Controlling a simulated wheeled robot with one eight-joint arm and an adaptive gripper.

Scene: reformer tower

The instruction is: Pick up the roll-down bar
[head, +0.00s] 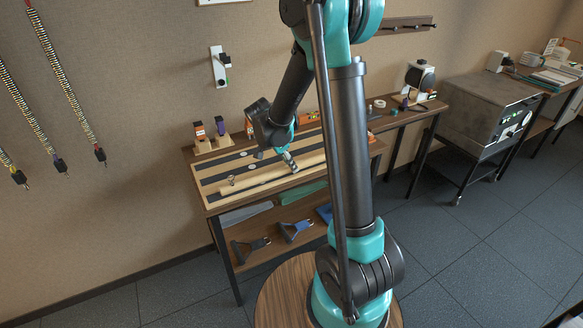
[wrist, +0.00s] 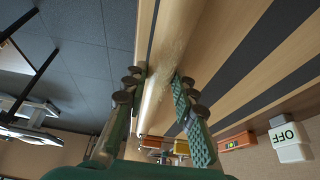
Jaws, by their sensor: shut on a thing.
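The roll-down bar (head: 250,181) is a long pale wooden rod with small metal fittings. In the head view it lies along the front of the striped table top. In the wrist view the bar (wrist: 167,50) runs lengthwise between the two fingers. My gripper (head: 290,163) reaches down to the bar from above. In the wrist view my gripper (wrist: 157,92) has its green padded fingers on either side of the bar, closed on it. Whether the bar is clear of the table top is hard to tell. My arm hides part of the bar's right end in the head view.
The table (head: 207,205) has dark and pale stripes and a lower shelf with handles. Small stands (head: 211,137) stand at its back left. A white block marked OFF (wrist: 289,140) shows in the wrist view. A metal cabinet (head: 487,112) stands at the right.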

